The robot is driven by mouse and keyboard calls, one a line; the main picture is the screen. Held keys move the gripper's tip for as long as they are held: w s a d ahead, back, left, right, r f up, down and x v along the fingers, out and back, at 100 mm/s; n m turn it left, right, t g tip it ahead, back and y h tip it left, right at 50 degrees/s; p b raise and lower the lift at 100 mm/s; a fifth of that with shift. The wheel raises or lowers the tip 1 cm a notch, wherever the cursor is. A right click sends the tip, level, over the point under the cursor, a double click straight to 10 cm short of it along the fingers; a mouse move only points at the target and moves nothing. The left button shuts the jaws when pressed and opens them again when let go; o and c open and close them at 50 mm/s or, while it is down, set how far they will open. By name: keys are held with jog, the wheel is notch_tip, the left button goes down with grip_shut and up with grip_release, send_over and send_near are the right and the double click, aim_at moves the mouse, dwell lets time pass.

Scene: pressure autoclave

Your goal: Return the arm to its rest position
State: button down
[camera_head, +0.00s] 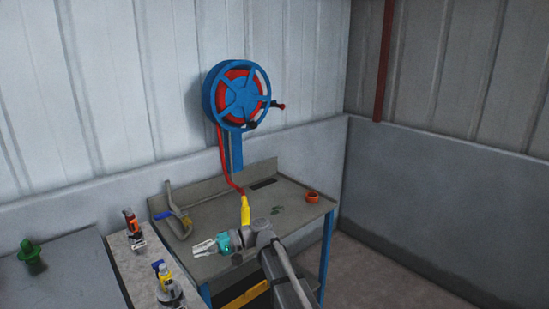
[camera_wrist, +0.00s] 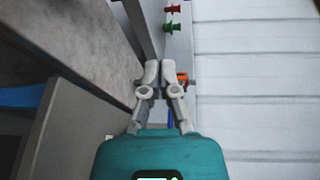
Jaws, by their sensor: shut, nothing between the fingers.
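My gripper (camera_head: 203,249) is at the end of my grey arm in the head view, above the front left part of the grey workbench (camera_head: 222,219). It points to the left. In the wrist view my gripper (camera_wrist: 152,72) shows two light grey fingers with the tips together and nothing between them. Its teal body fills the bottom of that view. My arm hides part of the bench's front edge.
A hose reel (camera_head: 240,95) hangs on the wall, its red hose running down to a yellow nozzle (camera_head: 245,209). An orange ring-like object (camera_head: 312,197) sits at the bench's right. Bottles (camera_head: 169,289) and a green item (camera_head: 33,257) stand at left.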

jog(key=s+d+f+m+t+h, duration=0.1)
jog(key=s+d+f+t+h, duration=0.2)
jog(key=d+f, duration=0.5)
jog(key=d+f+m+t+h, duration=0.15)
jog(key=d+f+h, duration=0.3)
jog(key=d, duration=0.75)
jog(key=s+d+f+t+h, duration=0.1)
jog(key=s+d+h, duration=0.15)
jog(key=d, duration=0.45)
jog(key=s+d+f+m+h, duration=0.1)
jog(key=s+d+f+h, duration=0.15)
jog(key=d, duration=0.45)
jog(key=s+d+t+h, duration=0.1)
jog(key=s+d+h, duration=0.15)
jog(key=d, duration=0.45)
notch_tip(320, 180, up, 14)
jog(key=p, duration=1.5)
jog(key=shift+w+r, duration=0.25)
jog(key=shift+w, duration=0.2)
